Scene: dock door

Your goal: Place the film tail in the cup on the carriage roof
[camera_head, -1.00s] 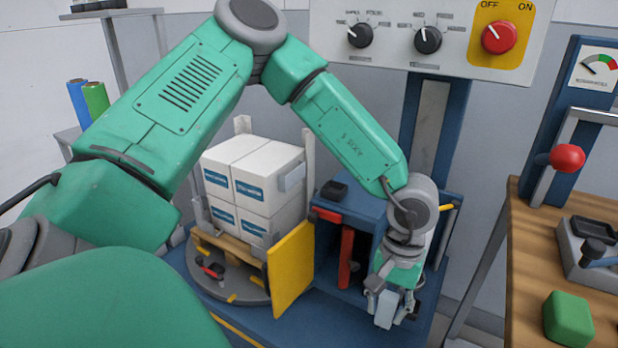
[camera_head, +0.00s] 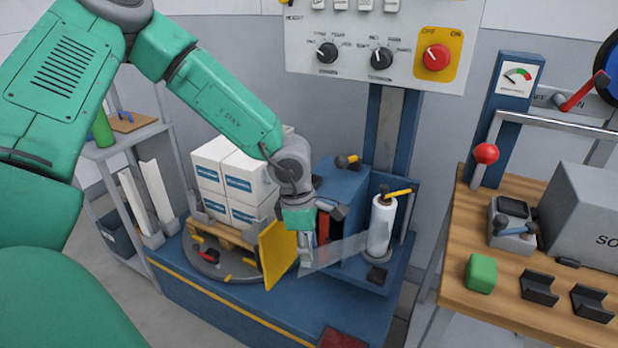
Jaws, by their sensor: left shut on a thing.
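The white film roll (camera_head: 381,228) stands upright on the right side of the blue carriage (camera_head: 345,180). A translucent film tail (camera_head: 345,252) stretches left from the roll to my left gripper (camera_head: 306,256). The left gripper points down, shut on the film's end, in front of the carriage and beside the yellow panel (camera_head: 278,252). My right gripper is out of view.
White boxes (camera_head: 212,165) sit on a pallet on the grey turntable (camera_head: 228,268), left of the gripper. A control panel (camera_head: 385,45) hangs behind. On the right, a wooden bench (camera_head: 455,255) holds a green block (camera_head: 481,273) and a grey box (camera_head: 585,215).

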